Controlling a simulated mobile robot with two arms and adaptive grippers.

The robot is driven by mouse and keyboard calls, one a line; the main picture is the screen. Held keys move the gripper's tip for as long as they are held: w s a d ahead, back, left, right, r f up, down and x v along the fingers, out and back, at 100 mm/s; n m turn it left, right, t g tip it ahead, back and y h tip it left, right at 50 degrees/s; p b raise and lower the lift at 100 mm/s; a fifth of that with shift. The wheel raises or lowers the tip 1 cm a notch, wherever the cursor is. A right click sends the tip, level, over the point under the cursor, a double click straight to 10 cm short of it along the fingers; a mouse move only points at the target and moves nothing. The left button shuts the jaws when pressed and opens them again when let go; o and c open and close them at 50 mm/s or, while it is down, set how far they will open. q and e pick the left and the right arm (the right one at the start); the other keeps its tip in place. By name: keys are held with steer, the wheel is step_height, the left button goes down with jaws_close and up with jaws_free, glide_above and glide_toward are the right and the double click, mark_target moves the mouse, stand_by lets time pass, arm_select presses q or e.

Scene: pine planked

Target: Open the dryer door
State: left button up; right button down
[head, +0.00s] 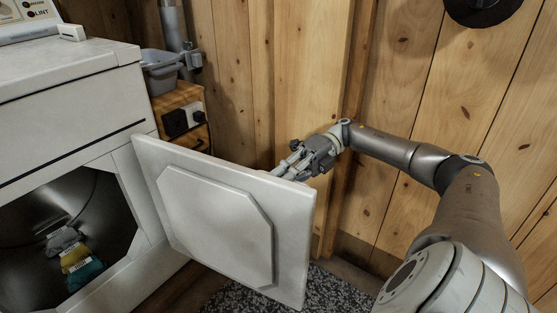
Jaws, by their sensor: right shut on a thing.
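The white dryer (62,104) stands at the left. Its door (221,222) is swung wide open to the right, with its inner face and raised panel towards me. The drum opening (70,215) is uncovered, and several pieces of folded cloth (75,258) lie inside. My right gripper (290,168) is at the top edge of the door, towards its free right end, and shut on the door. Part of its fingers is hidden behind the door. My left gripper is not in the head view.
A wooden plank wall (480,90) stands close behind the door and my right arm. A small wooden cabinet (178,98) with a grey basin (162,70) stands beside the dryer. A speckled rug (325,288) lies on the floor below the door.

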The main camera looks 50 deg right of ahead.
steer(key=shift+w+d, duration=0.1)
steer(key=shift+w, duration=0.05)
steer(key=c, duration=1.7)
jaws_free()
steer(key=shift+s+d+r, duration=0.1)
steer(key=shift+d+r, duration=0.1)
steer(key=shift+d, duration=1)
steer(key=shift+s+d+r, duration=0.15)
steer(key=shift+d+r, duration=0.1)
steer(key=shift+d, duration=1)
steer(key=shift+s+d+r, duration=0.1)
steer(key=shift+d+r, duration=0.1)
steer(key=shift+d, duration=1)
